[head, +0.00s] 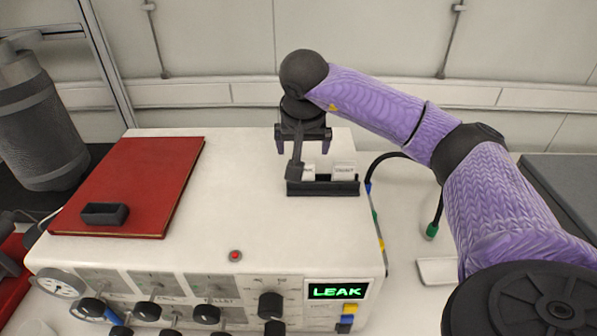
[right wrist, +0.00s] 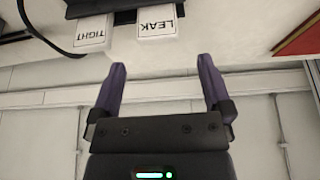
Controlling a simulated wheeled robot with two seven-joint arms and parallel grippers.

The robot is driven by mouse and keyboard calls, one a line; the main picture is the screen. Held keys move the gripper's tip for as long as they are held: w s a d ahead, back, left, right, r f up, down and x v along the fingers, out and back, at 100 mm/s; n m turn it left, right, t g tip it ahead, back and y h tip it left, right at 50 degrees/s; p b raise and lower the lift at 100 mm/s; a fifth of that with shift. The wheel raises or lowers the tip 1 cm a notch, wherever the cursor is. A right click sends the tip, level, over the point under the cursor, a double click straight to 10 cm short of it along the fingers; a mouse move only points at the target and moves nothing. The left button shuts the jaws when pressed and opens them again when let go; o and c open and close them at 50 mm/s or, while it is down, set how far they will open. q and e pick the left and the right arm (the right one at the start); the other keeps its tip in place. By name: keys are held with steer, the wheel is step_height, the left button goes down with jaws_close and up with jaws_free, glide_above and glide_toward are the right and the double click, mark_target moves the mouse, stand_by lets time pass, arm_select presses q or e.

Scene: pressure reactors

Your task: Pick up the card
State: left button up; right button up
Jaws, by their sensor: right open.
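Two white cards stand in a small black holder (head: 322,188) on top of the white instrument box. In the right wrist view, upside down, one card reads LEAK (right wrist: 158,27) and the other reads TIGHT (right wrist: 92,34). In the head view the TIGHT card (head: 344,172) is on the right, and the LEAK card (head: 309,173) is partly hidden by a dark part of my right wrist. My right gripper (head: 303,149) is open and empty, just behind and above the holder. In the right wrist view its fingertips (right wrist: 162,66) are apart, pointing toward the LEAK card without touching it. My left gripper is not in view.
The box's display (head: 337,291) reads LEAK in green. A red book (head: 140,180) with a small black tray (head: 104,214) on it lies left of the holder. A grey cylinder (head: 40,125) stands at far left. The box top between book and holder is clear.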

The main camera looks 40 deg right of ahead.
steer(key=x, duration=0.5)
steer(key=shift+s, duration=0.15)
steer(key=shift+d+f, duration=0.15)
steer(key=shift+f, duration=0.35)
steer(key=shift+c, duration=1.7)
steer(key=c, duration=0.9)
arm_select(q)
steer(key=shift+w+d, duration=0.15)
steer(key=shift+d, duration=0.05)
arm_select(e)
steer(key=shift+r, duration=0.1)
